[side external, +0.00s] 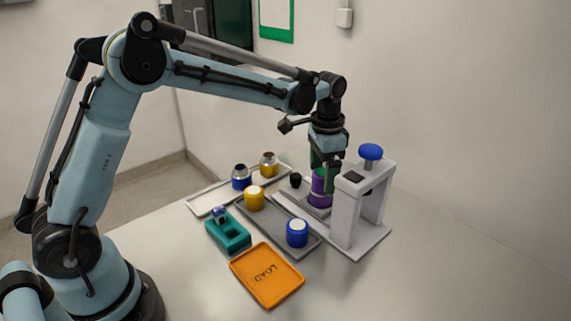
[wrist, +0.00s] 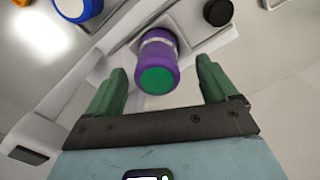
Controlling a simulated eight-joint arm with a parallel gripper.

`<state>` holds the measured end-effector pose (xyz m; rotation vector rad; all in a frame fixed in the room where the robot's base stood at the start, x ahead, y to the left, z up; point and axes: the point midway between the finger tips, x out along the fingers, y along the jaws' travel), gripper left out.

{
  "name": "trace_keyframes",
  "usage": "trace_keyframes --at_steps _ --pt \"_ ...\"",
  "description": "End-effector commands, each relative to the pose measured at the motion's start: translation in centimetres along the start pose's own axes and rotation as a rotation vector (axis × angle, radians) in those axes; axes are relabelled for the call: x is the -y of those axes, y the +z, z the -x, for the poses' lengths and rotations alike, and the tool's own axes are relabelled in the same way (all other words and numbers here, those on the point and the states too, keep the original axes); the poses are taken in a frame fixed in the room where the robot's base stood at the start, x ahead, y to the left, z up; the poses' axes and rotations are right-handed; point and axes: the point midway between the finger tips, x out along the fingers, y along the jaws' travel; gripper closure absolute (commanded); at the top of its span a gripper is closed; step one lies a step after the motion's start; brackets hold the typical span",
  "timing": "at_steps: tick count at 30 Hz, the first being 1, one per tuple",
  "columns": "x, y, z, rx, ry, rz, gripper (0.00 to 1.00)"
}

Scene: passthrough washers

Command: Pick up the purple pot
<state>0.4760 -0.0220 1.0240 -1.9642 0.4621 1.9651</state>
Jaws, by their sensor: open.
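The purple pot (side external: 318,188) stands upright behind the grey press frame in the side external view, partly hidden by my gripper (side external: 328,176). In the wrist view the purple pot (wrist: 158,62) has a green top and a pale band, and it lies between and a little beyond the two green fingers of my gripper (wrist: 160,88). The fingers are open, with a visible gap on each side of the pot. I cannot tell from these frames how far down the fingers reach around it.
The grey press (side external: 350,215) with a blue knob stands close right of the pot. A black knob (side external: 295,180) is close left. Yellow (side external: 254,198) and blue (side external: 297,233) pots stand on a grey tray. A teal block (side external: 228,238) and orange LOAD tray (side external: 254,284) are nearer.

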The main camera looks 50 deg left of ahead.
Motion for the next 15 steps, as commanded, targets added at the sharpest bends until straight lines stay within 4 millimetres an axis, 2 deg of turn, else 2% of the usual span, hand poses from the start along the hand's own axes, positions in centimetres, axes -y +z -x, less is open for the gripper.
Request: trace_keyframes --at_steps 5,12,15 --pt "-0.1 0.0 -1.4 0.0 0.0 0.0 0.14" --pt "-0.3 0.0 -4.6 0.0 0.0 0.001 0.14" --pt "-0.3 0.1 -5.2 0.0 0.0 0.001 0.14"
